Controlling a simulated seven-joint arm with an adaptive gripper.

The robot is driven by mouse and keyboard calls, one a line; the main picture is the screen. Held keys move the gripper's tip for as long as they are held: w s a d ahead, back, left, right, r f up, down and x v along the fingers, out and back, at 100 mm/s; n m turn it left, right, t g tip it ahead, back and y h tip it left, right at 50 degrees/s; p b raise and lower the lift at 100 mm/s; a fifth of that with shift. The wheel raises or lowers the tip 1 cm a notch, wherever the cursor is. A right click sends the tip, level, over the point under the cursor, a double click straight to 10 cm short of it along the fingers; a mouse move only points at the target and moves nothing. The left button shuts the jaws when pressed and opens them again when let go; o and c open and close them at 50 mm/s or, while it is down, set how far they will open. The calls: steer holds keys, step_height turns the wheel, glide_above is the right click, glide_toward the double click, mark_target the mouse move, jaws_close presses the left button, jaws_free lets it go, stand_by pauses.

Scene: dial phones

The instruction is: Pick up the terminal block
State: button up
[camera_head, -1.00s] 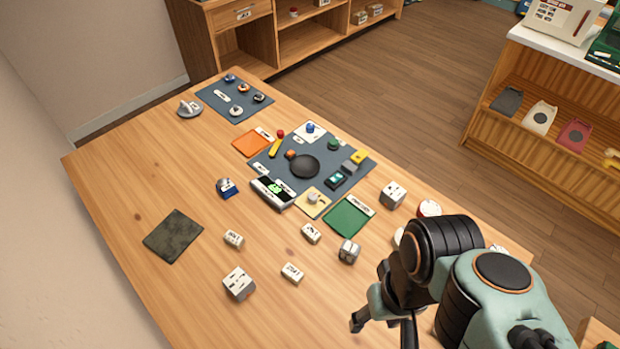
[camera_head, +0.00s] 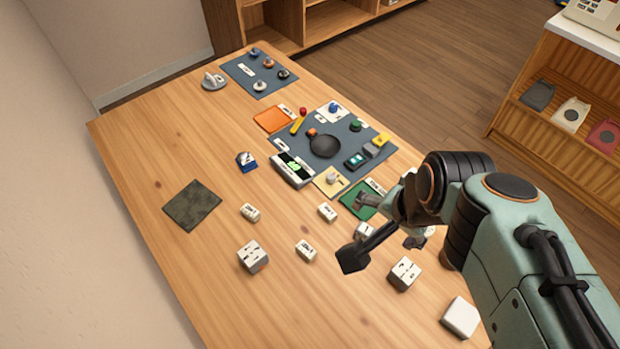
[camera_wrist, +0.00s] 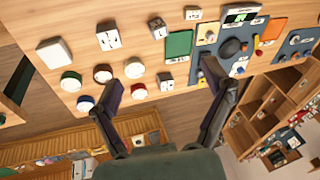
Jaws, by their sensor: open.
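No block can be told for certain as the terminal block; the labels are too small to read. Candidates are small cream blocks on the table, one at left (camera_head: 250,212), one at centre (camera_head: 327,211) and one in front (camera_head: 306,250), and larger white blocks, one at front left (camera_head: 252,256) and one at right (camera_head: 404,273). Another pale block (camera_head: 364,231) is partly hidden behind my gripper (camera_head: 361,228). My gripper is open and empty above the table's right side. In the wrist view its fingers (camera_wrist: 160,84) are spread wide, with round pieces and a small block (camera_wrist: 165,82) beyond them.
A plain white block (camera_head: 461,318) lies at the front right. A dark mat (camera_head: 192,205) lies left. Bare wood (camera_head: 195,265) is front left.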

steer(key=w+a+f+m, duration=0.2)
steer(key=w, duration=0.4)
steer(key=n+g, duration=0.1)
steer(key=g, duration=0.3)
glide_above(305, 250)
steer(key=shift+h, duration=0.4)
step_height(305, 250, down, 18)
step_height(305, 250, down, 5)
steer(key=shift+r, duration=0.1)
steer(key=shift+f, duration=0.7)
steer(key=shift+c, duration=0.3)
steer(key=c, duration=1)
